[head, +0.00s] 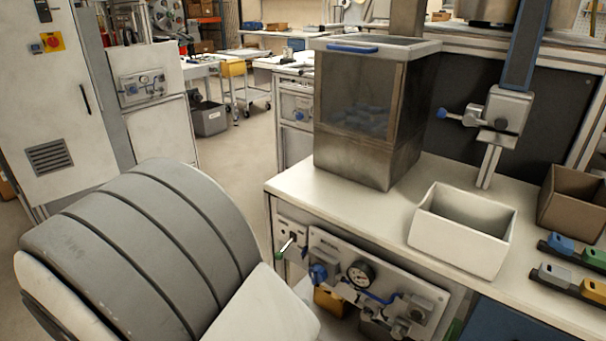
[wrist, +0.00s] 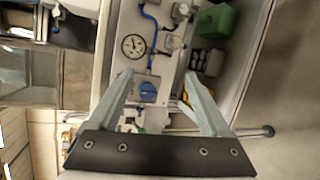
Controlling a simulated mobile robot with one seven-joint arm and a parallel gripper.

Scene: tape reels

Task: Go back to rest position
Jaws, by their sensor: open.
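My gripper (wrist: 163,98) shows in the wrist view with its two grey fingers spread apart and nothing between them. Behind the fingers is the front panel of the workbench, with a round gauge (wrist: 133,45) and a blue knob (wrist: 148,90). In the head view my gripper is not visible; a large grey ribbed part of my arm (head: 150,250) fills the lower left. The same panel (head: 330,255) with its gauge (head: 361,275) and blue knob (head: 319,273) is on the bench front.
The white bench (head: 345,215) carries a clear-walled bin (head: 350,150), a white open box (head: 452,255), a brown box (head: 570,215) and coloured pieces (head: 562,243) at right. A clamp post (head: 500,110) stands behind. Floor (head: 240,150) is open between bench and cabinet (head: 60,130).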

